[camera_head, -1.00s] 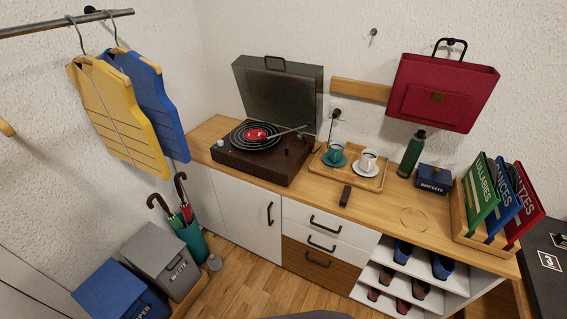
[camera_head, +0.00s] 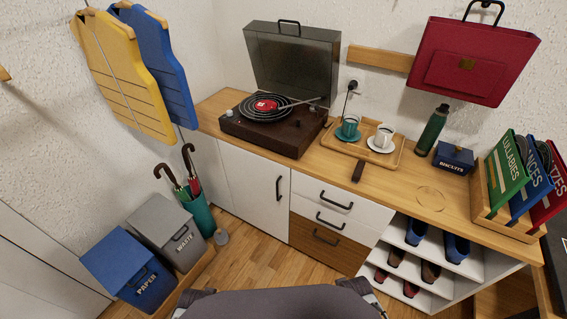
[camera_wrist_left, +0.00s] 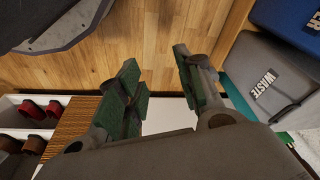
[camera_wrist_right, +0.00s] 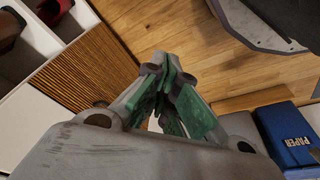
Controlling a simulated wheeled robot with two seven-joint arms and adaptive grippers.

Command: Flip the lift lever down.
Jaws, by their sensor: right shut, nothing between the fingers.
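The turntable (camera_head: 265,138) stands on the left part of the wooden sideboard top, with its dark lid (camera_head: 293,70) raised. A black record with a red label (camera_head: 266,105) lies on it. The tonearm (camera_head: 305,102) reaches in from the right over the record's edge. The lift lever is too small to make out. My left gripper (camera_wrist_left: 155,60) is open and empty in the left wrist view, above the floor. My right gripper (camera_wrist_right: 165,68) is shut and empty in the right wrist view, also above the floor. Neither gripper is near the turntable.
A tray (camera_head: 335,143) with a teal cup (camera_head: 350,124) and a white cup (camera_head: 384,136) sits right of the turntable. A small dark object (camera_head: 358,171) lies in front of it. Bins (camera_head: 125,265) and an umbrella stand (camera_head: 200,216) stand on the floor at left.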

